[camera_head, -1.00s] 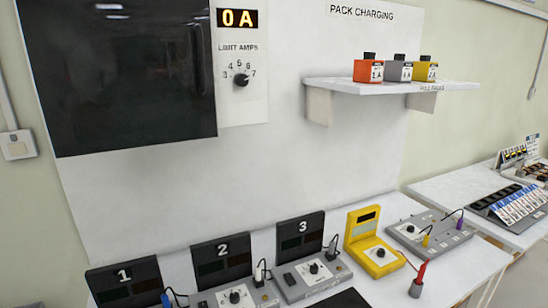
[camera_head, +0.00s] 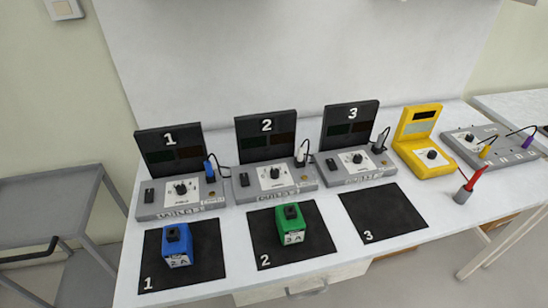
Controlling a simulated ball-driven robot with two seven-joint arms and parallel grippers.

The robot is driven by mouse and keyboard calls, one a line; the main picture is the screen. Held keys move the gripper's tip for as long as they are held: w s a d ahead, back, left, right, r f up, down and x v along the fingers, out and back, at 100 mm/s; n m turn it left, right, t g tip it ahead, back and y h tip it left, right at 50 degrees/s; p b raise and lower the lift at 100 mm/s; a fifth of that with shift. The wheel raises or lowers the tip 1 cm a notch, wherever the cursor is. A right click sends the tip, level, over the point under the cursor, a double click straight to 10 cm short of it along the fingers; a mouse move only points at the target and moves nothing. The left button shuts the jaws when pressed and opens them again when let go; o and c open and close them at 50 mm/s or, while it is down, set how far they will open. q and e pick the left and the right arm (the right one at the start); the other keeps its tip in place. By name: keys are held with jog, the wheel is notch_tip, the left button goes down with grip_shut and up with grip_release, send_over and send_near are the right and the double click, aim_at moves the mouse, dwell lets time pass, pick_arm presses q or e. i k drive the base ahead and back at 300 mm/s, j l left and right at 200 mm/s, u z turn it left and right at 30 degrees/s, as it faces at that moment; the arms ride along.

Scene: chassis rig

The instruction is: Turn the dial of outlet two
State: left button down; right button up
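Outlet two (camera_head: 272,180) is the middle grey unit on the white table, with a black panel marked 2 (camera_head: 266,137) behind it. Its dial (camera_head: 275,173) is a black knob on a white plate, with a black switch to the left and a plug on a lead at the right. Outlet one (camera_head: 180,195) stands to its left and outlet three (camera_head: 354,164) to its right, each with a similar dial. A green pack (camera_head: 291,231) marked 3 A stands on black mat 2 (camera_head: 263,236). Neither of my grippers shows in this view.
A blue pack (camera_head: 177,245) marked 2 A stands on mat 1 (camera_head: 207,263). Mat 3 (camera_head: 382,216) is empty. A yellow meter (camera_head: 425,150) and a red probe in a grey holder (camera_head: 463,194) are at the right. A grey cart (camera_head: 50,200) stands left of the table.

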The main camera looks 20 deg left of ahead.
aim_at(274, 172)
jog(key=i+l+u, duration=0.1)
jog(key=l+u, duration=0.55)
